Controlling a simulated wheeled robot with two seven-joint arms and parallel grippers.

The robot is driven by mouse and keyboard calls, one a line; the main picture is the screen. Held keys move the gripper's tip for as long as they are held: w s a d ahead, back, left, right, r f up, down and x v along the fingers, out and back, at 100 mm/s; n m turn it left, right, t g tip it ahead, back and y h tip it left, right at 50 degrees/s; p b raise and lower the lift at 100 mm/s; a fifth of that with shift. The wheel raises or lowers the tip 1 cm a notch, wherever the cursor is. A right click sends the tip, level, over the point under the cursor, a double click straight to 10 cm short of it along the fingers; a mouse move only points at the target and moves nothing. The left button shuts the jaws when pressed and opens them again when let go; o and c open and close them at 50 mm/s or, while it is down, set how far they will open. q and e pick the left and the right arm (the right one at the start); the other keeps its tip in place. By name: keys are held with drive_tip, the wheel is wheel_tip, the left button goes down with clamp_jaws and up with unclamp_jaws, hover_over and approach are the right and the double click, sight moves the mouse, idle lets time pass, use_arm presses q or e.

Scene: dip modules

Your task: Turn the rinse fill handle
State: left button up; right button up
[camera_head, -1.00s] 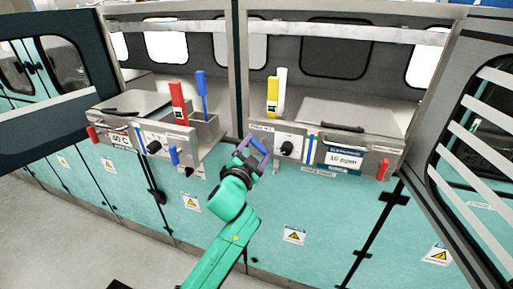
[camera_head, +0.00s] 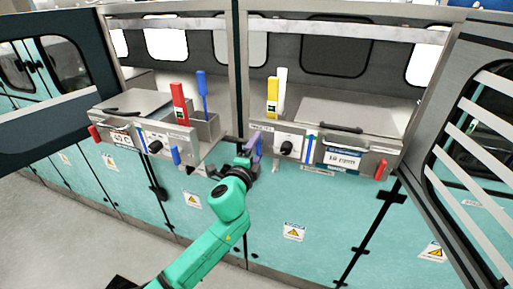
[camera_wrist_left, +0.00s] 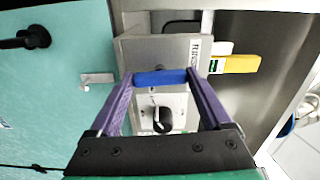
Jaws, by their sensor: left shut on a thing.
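The rinse fill handle is a blue bar that shows in the left wrist view (camera_wrist_left: 162,78), in front of the grey face of the right-hand module. My left gripper (camera_head: 255,147) is at the left end of that module's front. Its two purple fingers are at either end of the blue bar, shut on it lengthwise. In the head view the handle is mostly hidden by the fingers and cannot be made out clearly. My right gripper is in neither current view.
A black knob (camera_head: 286,148) sits just right of my left gripper. Yellow (camera_head: 272,92) and white handles stand above it. The left module has a similar blue handle (camera_head: 175,155). Teal cabinet doors lie below, and an open slatted door (camera_head: 480,150) stands at the right.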

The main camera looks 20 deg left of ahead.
use_arm(q)
drive_tip(key=shift+m, duration=0.5)
drive_tip(key=o, duration=1.2)
drive_tip(key=shift+c, duration=0.2)
drive_tip(key=s+b, duration=0.3)
drive_tip(key=s, duration=1.1)
drive_tip(key=shift+s+a, duration=0.3)
drive_tip(key=shift+a, duration=0.15)
